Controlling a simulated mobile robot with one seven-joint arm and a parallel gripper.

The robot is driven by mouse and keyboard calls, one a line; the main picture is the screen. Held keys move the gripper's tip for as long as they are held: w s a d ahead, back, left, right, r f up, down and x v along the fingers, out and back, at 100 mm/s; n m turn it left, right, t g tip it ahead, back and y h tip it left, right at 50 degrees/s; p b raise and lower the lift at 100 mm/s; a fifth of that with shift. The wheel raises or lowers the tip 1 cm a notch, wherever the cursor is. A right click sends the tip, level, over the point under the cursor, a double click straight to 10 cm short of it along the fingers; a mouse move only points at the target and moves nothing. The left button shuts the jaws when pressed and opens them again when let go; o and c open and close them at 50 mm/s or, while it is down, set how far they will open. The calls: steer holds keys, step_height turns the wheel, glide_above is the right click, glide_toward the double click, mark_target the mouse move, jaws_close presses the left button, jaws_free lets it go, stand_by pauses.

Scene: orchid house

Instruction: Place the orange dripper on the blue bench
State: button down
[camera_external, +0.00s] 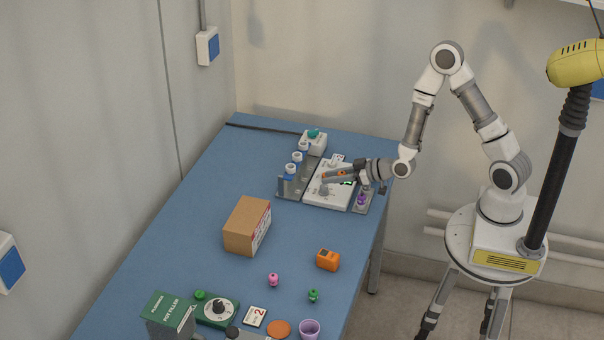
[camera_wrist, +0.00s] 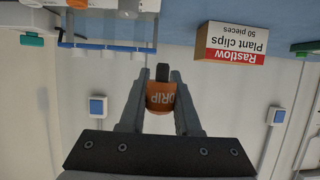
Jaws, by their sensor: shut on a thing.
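The orange dripper (camera_wrist: 160,98), marked "DRIP" with a dark top piece, is between the two fingers of my gripper (camera_wrist: 160,84) in the wrist view. The gripper is shut on it. In the external view my gripper (camera_external: 325,177) reaches in from the right, over the white panel near the far right part of the blue bench (camera_external: 190,225). The dripper is too small there to make out clearly. Whether it touches anything below cannot be told.
A cardboard plant clips box (camera_external: 245,228), an orange device (camera_external: 328,260) and small pegs stand nearer. Green items crowd the near end. The bench's left middle is clear.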

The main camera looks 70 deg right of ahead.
steer(key=w+d+r+n+y, duration=0.1)
steer(key=w+d+r, duration=0.8)
steer(key=w+d, duration=0.2)
steer(key=d, duration=0.2)
steer(key=shift+d+n+y, duration=0.3)
steer(key=shift+y, duration=0.1)
steer(key=shift+w+f, duration=0.1)
steer(key=w+a+f+b, duration=0.2)
steer(key=w+a+f, duration=0.4)
steer(key=a+f, duration=0.3)
steer(key=shift+w+a+f, duration=0.25)
steer(key=shift+a+f, duration=0.1)
steer(key=shift+f, duration=0.4)
steer(key=shift+f+b, duration=0.25)
steer(key=shift+b, duration=0.25)
steer(key=c, duration=0.6)
jaws_free()
